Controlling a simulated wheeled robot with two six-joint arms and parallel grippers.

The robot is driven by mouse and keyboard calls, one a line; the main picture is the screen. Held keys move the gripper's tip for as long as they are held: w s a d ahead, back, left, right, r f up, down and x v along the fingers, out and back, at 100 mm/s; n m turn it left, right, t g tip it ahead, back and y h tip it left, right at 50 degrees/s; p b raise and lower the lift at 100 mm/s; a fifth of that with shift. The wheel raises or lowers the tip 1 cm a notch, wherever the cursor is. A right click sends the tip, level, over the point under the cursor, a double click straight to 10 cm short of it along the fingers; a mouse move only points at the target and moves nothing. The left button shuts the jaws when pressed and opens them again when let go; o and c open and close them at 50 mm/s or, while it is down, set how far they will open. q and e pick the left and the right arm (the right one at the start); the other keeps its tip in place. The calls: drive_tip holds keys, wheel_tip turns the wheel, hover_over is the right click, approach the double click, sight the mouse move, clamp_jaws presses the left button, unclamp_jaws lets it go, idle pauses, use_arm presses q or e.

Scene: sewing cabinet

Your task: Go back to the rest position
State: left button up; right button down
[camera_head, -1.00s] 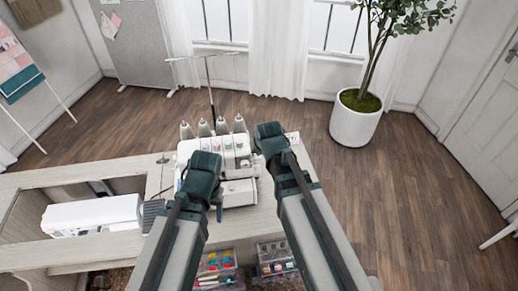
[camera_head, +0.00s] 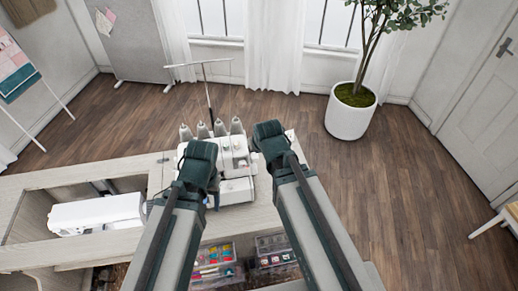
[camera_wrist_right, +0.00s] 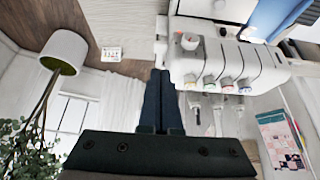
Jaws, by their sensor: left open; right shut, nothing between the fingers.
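My left gripper (camera_head: 208,196) shows in the head view at the end of the left arm, over the near left part of the white overlock machine (camera_head: 236,165). It is open, and its fingers are mostly hidden by my wrist. My right arm ends to the right of the machine in the head view, and its fingers are hidden there. In the right wrist view my right gripper (camera_wrist_right: 160,76) has its dark fingers together with nothing between them. The machine (camera_wrist_right: 225,65) is to the right of them in that view.
The pale cabinet top (camera_head: 112,173) has a white sewing machine (camera_head: 97,214) in a recess. Clear boxes of coloured supplies (camera_head: 215,262) sit below. A thread stand (camera_head: 208,82) rises behind the overlock machine. A potted plant (camera_head: 349,118) stands at the back; floor is open at right.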

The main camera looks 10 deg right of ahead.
idle(0.3)
use_arm(q)
wheel_tip(320, 180, down, 8)
drive_tip(key=b, duration=0.7)
drive_tip(key=shift+b, duration=0.35)
use_arm(e)
drive_tip(key=s+a+f+n+g, duration=0.2)
drive_tip(key=s+a+f+g, duration=0.1)
drive_tip(key=s+f, duration=0.2)
drive_tip(key=s+a+f+n+g+h, duration=0.1)
drive_tip(key=s+a+f+g, duration=0.2)
drive_tip(key=s, duration=0.7)
wheel_tip(320, 180, down, 3)
drive_tip(key=shift+a+r+n+g, duration=0.15)
drive_tip(key=shift+a+n+g, duration=0.2)
drive_tip(key=shift+a, duration=0.2)
use_arm(q)
drive_tip(key=shift+r, duration=0.1)
drive_tip(key=shift+c, duration=0.3)
